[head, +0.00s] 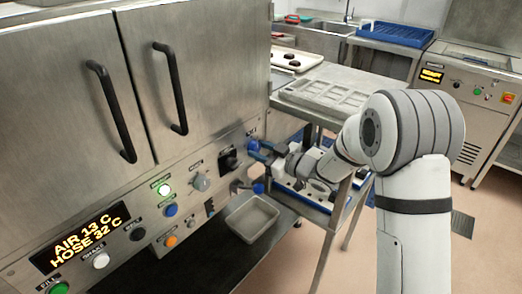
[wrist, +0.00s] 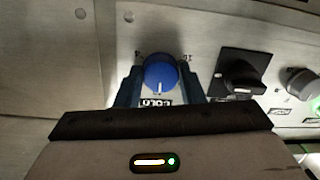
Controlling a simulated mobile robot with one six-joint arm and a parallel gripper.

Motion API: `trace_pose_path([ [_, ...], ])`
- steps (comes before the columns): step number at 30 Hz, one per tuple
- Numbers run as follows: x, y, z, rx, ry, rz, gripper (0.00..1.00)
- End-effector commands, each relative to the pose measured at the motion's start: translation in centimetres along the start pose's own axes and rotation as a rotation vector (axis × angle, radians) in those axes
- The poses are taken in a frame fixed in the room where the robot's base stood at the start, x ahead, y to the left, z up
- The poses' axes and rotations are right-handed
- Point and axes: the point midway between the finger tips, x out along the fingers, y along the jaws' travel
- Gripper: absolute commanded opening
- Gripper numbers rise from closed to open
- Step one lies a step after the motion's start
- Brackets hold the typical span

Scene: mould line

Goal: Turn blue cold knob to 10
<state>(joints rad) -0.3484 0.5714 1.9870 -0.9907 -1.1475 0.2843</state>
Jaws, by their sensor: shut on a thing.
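The blue cold knob (wrist: 160,73) sits on the steel panel in the wrist view, with a "COLD" label partly showing below it. A white pointer line on the knob points down toward the label in that view. My gripper (wrist: 158,80) has one blue finger on each side of the knob and is shut on it. In the head view my gripper (head: 258,152) is at the right end of the control panel, and its fingers mostly hide the knob. The scale numbers around the knob are too small to read surely.
A black rotary switch (wrist: 240,73) is right of the knob in the wrist view, with a grey knob (wrist: 301,82) beyond it. The display (head: 85,238) reads "AIR 13 C, HOSE 32 C". A metal tray (head: 252,217) lies below the panel. A steel table (head: 318,75) stands behind my arm.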

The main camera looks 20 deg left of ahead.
Motion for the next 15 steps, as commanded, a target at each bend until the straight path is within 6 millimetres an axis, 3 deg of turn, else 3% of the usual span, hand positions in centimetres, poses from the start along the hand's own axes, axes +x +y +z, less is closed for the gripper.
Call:
trace_pose_path([
  [1, 0.00, -0.02, 0.06, 0.000, -0.001, 0.000, 0.12],
  [2, 0.00, -0.02, 0.05, 0.000, -0.001, 0.000, 0.38],
  [3, 0.00, -0.02, 0.05, 0.000, -0.001, 0.000, 0.41],
  [9, 0.01, -0.02, 0.02, -0.001, 0.000, 0.000, 0.57],
  [15, -0.01, -0.01, 0.00, -0.001, 0.000, 0.000, 0.57],
])
